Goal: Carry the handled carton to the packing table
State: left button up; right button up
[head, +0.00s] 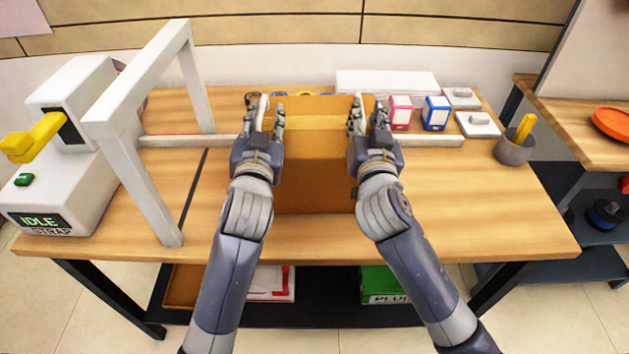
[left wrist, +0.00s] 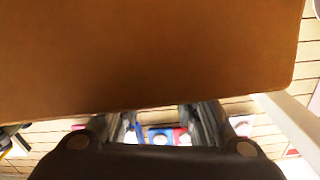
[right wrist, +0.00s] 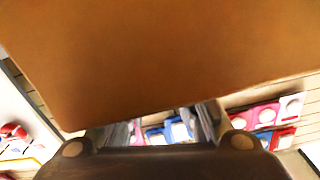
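A brown carton (head: 315,185) sits on a wooden table (head: 480,215) in the head view, between my two hands. Its handles cannot be made out. My left gripper (head: 270,108) is at the carton's left side and my right gripper (head: 367,108) at its right side. In the left wrist view the carton's plain face (left wrist: 150,55) fills the upper part, with the fingers apart below it. The right wrist view shows the carton (right wrist: 170,60) the same way, above separated fingers. No carton part shows between either pair of fingers. Whether the hands touch the carton is unclear.
A white strapping machine (head: 70,190) with an arch (head: 135,85) and an IDLE screen stands at left. Small pink (head: 401,112) and blue (head: 436,112) boxes and a pen cup (head: 514,148) are at right. Another wooden table (head: 570,120) stands further right.

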pick_arm(q)
jog(key=shift+w, duration=0.1)
pick_arm(e)
jog(key=shift+f, duration=0.1)
pick_arm(q)
jog(key=shift+a, duration=0.1)
jog(key=shift+s, duration=0.3)
pick_arm(e)
jog(key=shift+w, duration=0.1)
jog(key=shift+f, duration=0.1)
pick_arm(q)
jog(key=s, duration=1.1)
jog(key=shift+s, duration=0.2)
pick_arm(e)
jog(key=s, duration=1.2)
jog(key=shift+s+a, duration=0.1)
pick_arm(q)
jog(key=shift+s, duration=0.1)
